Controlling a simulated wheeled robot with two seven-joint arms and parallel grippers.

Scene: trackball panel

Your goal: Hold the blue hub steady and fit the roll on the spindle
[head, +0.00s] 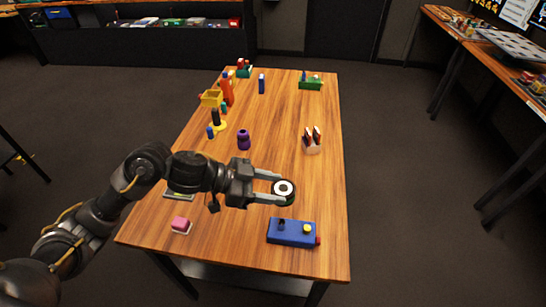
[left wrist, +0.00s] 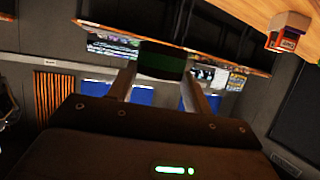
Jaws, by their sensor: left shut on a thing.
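A blue box, which I take for the blue hub (head: 285,238), lies on the near right part of the table. It has a dark peg (head: 281,225), a yellow knob (head: 307,229) and a red piece on its right end. My left gripper (head: 282,188) is shut on a round roll (head: 284,187) with a white top, dark green side and dark centre. It holds the roll above the table, beyond the blue box and apart from it. In the left wrist view the dark green roll (left wrist: 162,60) sits between the fingertips. My right gripper is not in view.
Orange, yellow and green items crowd the far left. The wood around the blue box is clear.

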